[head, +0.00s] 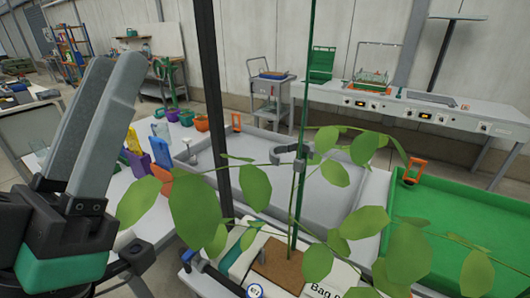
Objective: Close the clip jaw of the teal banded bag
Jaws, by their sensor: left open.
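The bag (325,290) at the bottom centre is white with printed lettering, and a brown block of growing medium (278,262) shows in its top. A teal strip (228,243) shows at its left side, partly hidden by leaves. A leafy plant (194,212) rises from it beside a thin green stake (303,110). A grey clip jaw (283,150) sits partway up the stake, its curved arm standing out to the left and apparently open. My left gripper (116,75) is open and empty at the far left, well apart from the clip. My right gripper is not in view.
A dark upright post (210,90) stands between my left gripper and the clip. A grey tray (250,135) lies behind the plant, and a green tray (460,215) lies right. Several coloured containers (162,152) stand at left. Leaves crowd the space around the stake.

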